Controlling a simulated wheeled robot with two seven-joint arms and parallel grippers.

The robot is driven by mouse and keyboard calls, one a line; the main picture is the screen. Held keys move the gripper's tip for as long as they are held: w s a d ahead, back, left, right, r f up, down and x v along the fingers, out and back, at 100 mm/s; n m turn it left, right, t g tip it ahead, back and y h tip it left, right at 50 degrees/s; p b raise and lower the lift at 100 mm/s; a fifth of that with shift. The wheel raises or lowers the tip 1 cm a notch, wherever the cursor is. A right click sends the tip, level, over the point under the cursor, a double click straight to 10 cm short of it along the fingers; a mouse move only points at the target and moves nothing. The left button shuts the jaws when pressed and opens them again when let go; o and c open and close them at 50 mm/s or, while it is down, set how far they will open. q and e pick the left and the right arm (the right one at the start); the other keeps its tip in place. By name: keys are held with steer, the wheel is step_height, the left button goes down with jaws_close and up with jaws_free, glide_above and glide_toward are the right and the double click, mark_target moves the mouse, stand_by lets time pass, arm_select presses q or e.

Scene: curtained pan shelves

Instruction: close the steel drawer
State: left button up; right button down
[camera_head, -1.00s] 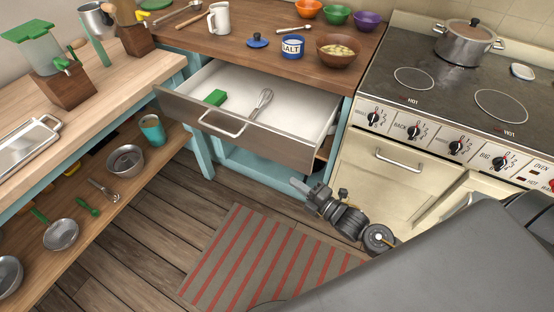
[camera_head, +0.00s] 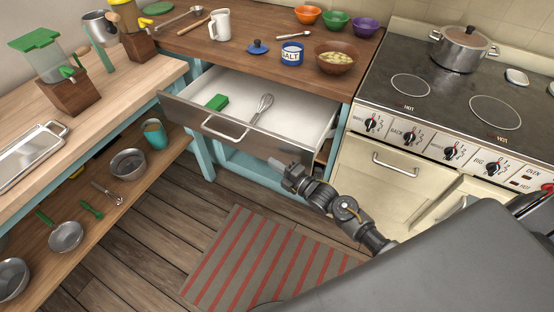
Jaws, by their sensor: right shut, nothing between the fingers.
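The steel drawer (camera_head: 245,138) is pulled out from the blue cabinet under the wooden counter. Its steel front carries a bar handle (camera_head: 224,131). A green block (camera_head: 217,102) and a whisk (camera_head: 262,107) lie inside on the white bottom. My right gripper (camera_head: 275,164) is shut and empty, with its fingertips close to the lower right part of the drawer front. I cannot tell whether they touch it. My left gripper is not in view.
The wooden counter (camera_head: 190,46) above holds a salt jar (camera_head: 292,54), a mug (camera_head: 219,26) and a bowl (camera_head: 335,58). The stove (camera_head: 391,164) stands to the right. A lower shelf (camera_head: 112,199) with pans is at left. A striped rug (camera_head: 237,262) covers the floor.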

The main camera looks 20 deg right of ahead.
steer(key=shift+w+d, duration=0.45)
steer(key=shift+d, duration=0.1)
